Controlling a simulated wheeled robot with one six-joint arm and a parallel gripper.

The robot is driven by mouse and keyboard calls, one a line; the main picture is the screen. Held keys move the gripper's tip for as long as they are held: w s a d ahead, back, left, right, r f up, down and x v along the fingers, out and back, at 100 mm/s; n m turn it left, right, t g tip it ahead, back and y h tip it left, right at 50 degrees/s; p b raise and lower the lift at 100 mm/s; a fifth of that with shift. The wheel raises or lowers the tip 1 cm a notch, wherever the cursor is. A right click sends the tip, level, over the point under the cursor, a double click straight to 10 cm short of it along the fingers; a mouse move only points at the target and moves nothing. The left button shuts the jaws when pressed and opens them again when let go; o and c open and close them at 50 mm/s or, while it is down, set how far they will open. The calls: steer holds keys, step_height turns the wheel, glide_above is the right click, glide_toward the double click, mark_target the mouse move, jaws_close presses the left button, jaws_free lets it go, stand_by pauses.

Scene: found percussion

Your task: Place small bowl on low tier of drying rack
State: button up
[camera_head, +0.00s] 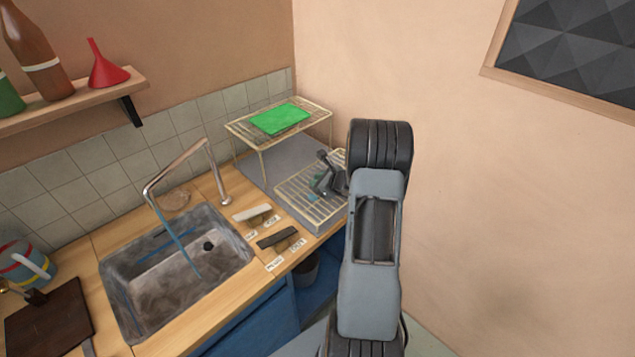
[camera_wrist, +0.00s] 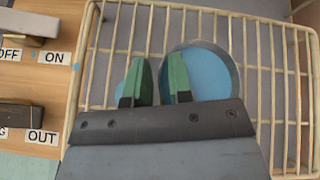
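The small bowl (camera_wrist: 212,72), blue inside with a grey rim, appears to sit on the wire low tier (camera_wrist: 262,25) of the drying rack. In the head view that tier (camera_head: 293,190) is the lower right part of the rack. My gripper (camera_wrist: 158,75) is over the tier, its two green fingers apart with a gap between them. The right finger overlaps the bowl's inside and the left finger is outside its left rim. My gripper (camera_head: 325,180) partly hides the bowl in the head view. A blue patch beside the left finger is unclear.
The rack's high tier (camera_head: 240,127) holds a green rectangular item (camera_head: 279,119). A sink (camera_head: 178,265) with a tall faucet (camera_head: 192,150) lies left. Light (camera_head: 252,213) and dark (camera_head: 277,237) levers with labels stand between sink and rack.

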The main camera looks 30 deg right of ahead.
steer(key=shift+o, duration=1.3)
steer(key=shift+r, duration=0.1)
steer(key=b+v, duration=0.1)
steer(key=v, duration=1)
steer(key=shift+a+b, duration=0.1)
steer(key=shift+b, duration=0.2)
steer(key=s+a+r+n+g+y, duration=0.1)
steer(key=s+a+r+n+g, duration=0.15)
steer(key=a+n, duration=0.55)
steer(key=s+a+r+n+g+y, duration=0.1)
steer(key=a+r+n+g, duration=0.25)
steer(key=a+n, duration=0.45)
steer(key=s+a+r+n+g+h, duration=0.1)
steer(key=s+a+r+n+h, duration=0.3)
steer(key=s+a+n, duration=0.6)
steer(key=shift+s+r+n+h, duration=0.3)
steer(key=shift+n+h, duration=0.2)
steer(key=shift+n, duration=1.7)
